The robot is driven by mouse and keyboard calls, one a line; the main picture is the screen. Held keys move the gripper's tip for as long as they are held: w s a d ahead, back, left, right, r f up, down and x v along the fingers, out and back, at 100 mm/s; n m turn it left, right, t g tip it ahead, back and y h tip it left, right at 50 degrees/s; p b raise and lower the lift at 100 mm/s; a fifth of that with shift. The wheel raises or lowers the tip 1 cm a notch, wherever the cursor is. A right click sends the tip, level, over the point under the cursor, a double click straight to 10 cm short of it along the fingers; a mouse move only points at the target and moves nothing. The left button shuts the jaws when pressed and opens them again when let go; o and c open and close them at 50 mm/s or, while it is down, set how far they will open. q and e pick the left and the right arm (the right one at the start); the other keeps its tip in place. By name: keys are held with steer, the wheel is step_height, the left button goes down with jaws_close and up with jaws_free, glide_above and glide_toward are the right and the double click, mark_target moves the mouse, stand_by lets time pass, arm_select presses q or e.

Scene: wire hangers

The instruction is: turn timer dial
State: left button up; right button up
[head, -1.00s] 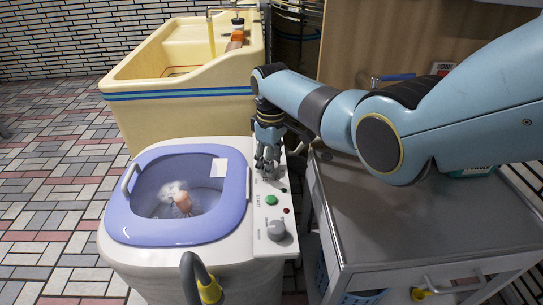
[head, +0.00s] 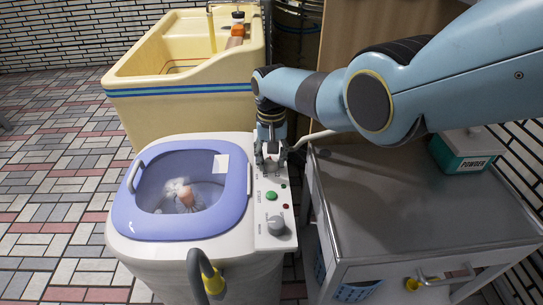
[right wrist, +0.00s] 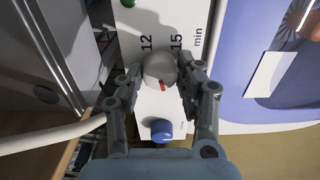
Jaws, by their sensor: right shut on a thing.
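The timer dial (right wrist: 160,68) is a round, pale grey knob with a red mark, on the white control panel (right wrist: 150,30). The printed numbers 12 and 15 and the word "min" show beside it in the right wrist view. My right gripper (right wrist: 158,78) is shut on the dial, one finger on each side. In the head view my right gripper (head: 271,160) is at the far end of the panel and largely hides the dial. My left gripper is not in view.
The panel also has a green button (head: 271,196), a red one (head: 285,206), a grey knob (head: 277,226) and a blue knob (right wrist: 161,130). The washer's lilac tub rim (head: 125,215) is left; a metal cart (head: 400,200) with a powder box (head: 464,150) is right.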

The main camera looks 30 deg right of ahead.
mark_target(271, 160)
steer(key=m, duration=0.4)
steer(key=shift+m+p, duration=0.35)
steer(key=shift+m, duration=1.75)
steer(key=o, duration=1.1)
steer(key=shift+o, duration=0.2)
steer(key=shift+r, duration=0.1)
step_height(271, 160, up, 12)
